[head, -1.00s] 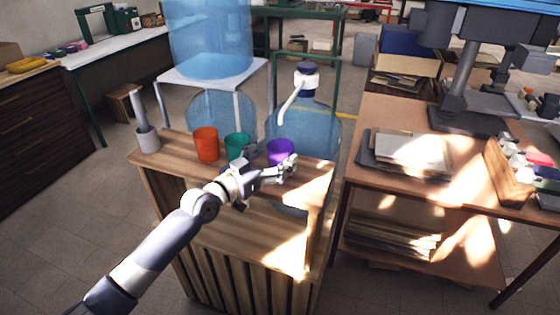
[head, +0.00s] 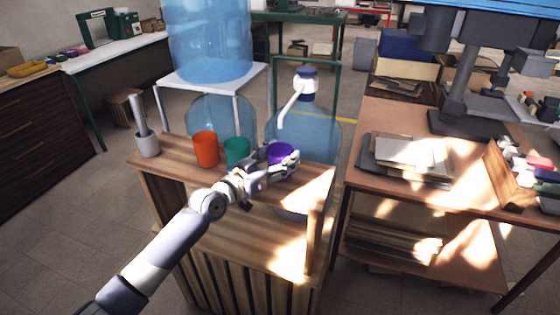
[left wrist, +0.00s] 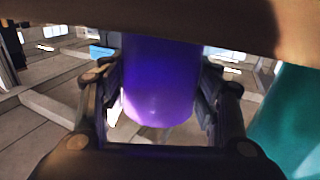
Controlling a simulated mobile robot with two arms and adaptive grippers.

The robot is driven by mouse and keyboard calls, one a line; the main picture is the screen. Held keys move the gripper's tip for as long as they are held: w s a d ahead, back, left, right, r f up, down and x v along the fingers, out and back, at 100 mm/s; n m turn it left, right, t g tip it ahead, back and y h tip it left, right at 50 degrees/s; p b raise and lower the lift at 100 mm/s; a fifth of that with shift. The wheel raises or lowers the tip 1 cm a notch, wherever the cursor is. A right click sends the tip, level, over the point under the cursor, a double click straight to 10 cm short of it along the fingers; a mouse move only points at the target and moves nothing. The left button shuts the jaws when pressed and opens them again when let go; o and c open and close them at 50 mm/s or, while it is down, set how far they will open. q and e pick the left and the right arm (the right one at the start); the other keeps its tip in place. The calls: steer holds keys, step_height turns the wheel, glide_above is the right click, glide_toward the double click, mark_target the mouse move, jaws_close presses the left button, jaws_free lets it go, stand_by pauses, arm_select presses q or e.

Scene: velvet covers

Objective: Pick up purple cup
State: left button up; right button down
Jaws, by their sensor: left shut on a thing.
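The purple cup (head: 279,152) stands at the right end of a row of cups on the wooden cabinet. My left gripper (head: 283,165) is at the cup's near side and covers its lower part in the head view. In the left wrist view the purple cup (left wrist: 160,80) fills the space between the two fingers (left wrist: 163,100), one on each side. The gripper is shut on it. Whether the cup's base touches the cabinet top is hidden. My right gripper is in neither view.
A green cup (head: 237,151) stands just left of the purple cup, with an orange cup (head: 206,149) beyond it. A grey holder (head: 147,144) is at the cabinet's left end. A large water bottle with a pump (head: 305,125) stands close behind. The cabinet top (head: 185,178) is clear in front.

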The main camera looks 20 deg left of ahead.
arm_select(q)
steer(key=shift+r, duration=0.15)
steer(key=shift+r, duration=1.45)
steer(key=shift+s+d+r, duration=0.15)
steer(key=shift+r, duration=0.05)
steer(key=s+d, duration=0.2)
steer(key=s, duration=0.5)
steer(key=s+d+r, duration=0.1)
steer(key=s+d, duration=0.2)
steer(key=s, duration=0.4)
steer(key=shift+s+d+r+b, duration=0.2)
steer(key=shift+s+d+b, duration=0.05)
steer(key=shift+b, duration=0.1)
stand_by(0.9)
